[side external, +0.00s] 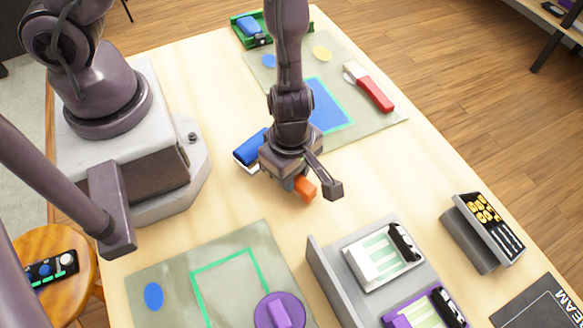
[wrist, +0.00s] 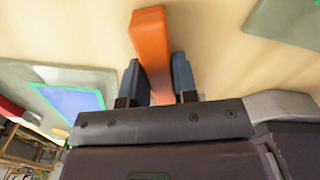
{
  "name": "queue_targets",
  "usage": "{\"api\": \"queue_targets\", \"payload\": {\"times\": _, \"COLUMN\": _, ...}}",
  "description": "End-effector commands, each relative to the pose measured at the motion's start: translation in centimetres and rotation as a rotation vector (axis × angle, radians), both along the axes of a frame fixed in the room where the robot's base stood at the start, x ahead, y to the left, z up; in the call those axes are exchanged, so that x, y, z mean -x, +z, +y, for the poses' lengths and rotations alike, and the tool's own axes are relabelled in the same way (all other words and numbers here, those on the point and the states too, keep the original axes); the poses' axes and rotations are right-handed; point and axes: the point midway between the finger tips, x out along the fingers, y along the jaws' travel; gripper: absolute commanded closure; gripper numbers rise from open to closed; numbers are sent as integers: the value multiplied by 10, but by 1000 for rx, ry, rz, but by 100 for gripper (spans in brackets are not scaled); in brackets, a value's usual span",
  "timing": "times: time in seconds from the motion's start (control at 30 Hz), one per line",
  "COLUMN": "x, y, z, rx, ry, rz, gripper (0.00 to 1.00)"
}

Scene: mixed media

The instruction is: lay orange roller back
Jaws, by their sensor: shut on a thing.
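The orange roller (side external: 306,189) shows as an orange bar under my gripper (side external: 296,184), over the bare middle of the table. In the wrist view the orange roller (wrist: 150,32) lies lengthwise between the two dark blue-grey fingers of my gripper (wrist: 157,75). The fingers are shut on it from both sides. Its near end is hidden by the gripper body. I cannot tell whether it touches the table or hangs a little above it.
A blue roller-like piece on a white base (side external: 248,150) sits just left of my gripper. A grey tray holder (side external: 329,268) stands in front, with a pen box (side external: 476,240) to its right. Painted mats (side external: 375,122) lie behind and at front left (side external: 180,262). A green tray (side external: 243,37) is at the back.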

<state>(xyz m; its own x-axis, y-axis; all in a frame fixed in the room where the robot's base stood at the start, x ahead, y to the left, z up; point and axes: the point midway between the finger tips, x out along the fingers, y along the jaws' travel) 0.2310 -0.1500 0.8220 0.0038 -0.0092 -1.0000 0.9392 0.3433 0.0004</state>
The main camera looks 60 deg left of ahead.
Motion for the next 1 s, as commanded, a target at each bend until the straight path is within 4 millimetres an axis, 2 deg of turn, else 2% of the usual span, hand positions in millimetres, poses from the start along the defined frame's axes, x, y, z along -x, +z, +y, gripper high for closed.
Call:
{"api": "queue_targets", "payload": {"times": 0.43, "x": 0, "y": -9, "z": 0, "rx": 0, "ry": -2, "rz": -1, "gripper": 100}}
{"api": "queue_targets", "payload": {"times": 0.47, "x": 0, "y": -9, "z": 0, "rx": 0, "ry": -1, "rz": -1, "gripper": 71}}
{"api": "queue_targets", "payload": {"times": 0.53, "x": 0, "y": -9, "z": 0, "rx": 1, "ry": 0, "rz": -1, "gripper": 55}}
{"api": "queue_targets", "payload": {"times": 0.6, "x": 0, "y": -9, "z": 0, "rx": 1, "ry": 0, "rz": -1, "gripper": 43}}
{"api": "queue_targets", "payload": {"times": 0.77, "x": 0, "y": -9, "z": 0, "rx": 1, "ry": 0, "rz": -1, "gripper": 43}}
{"api": "queue_targets", "payload": {"times": 0.87, "x": 0, "y": -9, "z": 0, "rx": 0, "ry": 0, "rz": -1, "gripper": 26}}
{"api": "queue_targets", "payload": {"times": 1.0, "x": 0, "y": -9, "z": 0, "rx": 0, "ry": 0, "rz": -1, "gripper": 26}}
